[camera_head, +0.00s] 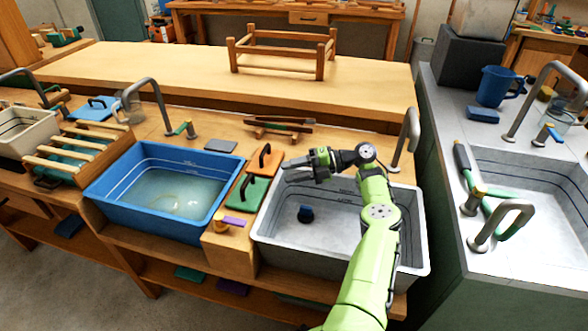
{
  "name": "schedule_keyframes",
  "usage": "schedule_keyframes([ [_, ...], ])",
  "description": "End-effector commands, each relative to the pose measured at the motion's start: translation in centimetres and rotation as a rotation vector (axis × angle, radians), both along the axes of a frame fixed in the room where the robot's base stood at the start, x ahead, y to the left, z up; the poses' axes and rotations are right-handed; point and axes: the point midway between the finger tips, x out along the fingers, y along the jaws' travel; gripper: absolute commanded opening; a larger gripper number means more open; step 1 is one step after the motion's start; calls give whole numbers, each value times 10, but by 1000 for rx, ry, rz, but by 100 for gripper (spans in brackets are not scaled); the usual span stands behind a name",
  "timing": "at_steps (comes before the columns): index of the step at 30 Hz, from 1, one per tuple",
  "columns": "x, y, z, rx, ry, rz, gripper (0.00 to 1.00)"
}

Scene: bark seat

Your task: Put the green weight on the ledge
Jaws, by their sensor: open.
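My gripper (287,170) is open and empty. It points left above the back left corner of the grey basin, a little to the right of the green weight and apart from it in the picture. The long raised wooden surface behind the bench looks like the ledge (180,75). Much of it is bare.
An orange block with a dark handle (266,160) lies just behind the green weight. Metal taps (155,95) rise behind the basins. A wooden frame (322,62) stands on the ledge.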

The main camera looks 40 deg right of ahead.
Motion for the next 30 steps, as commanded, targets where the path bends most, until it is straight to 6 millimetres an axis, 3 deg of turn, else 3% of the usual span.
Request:
schedule_keyframes([
  [2, -4, -4, 2, 2, 2, 2, 41],
  [5, 7, 14, 16, -7, 59, 52, 41],
  [8, 35, 73, 48, -33, 249, 157, 41],
  [10, 49, 127, 69, -70, 438, 208, 41],
  [14, 52, 216, 90, -172, 788, 191, 41],
  [18, 32, 289, 101, -297, 1106, 12, 41],
  [21, 8, 325, 107, -362, 1272, -203, 41],
  [25, -31, 351, 116, -372, 1396, -554, 41],
  [30, -90, 361, 133, -209, 1415, -1031, 41],
])
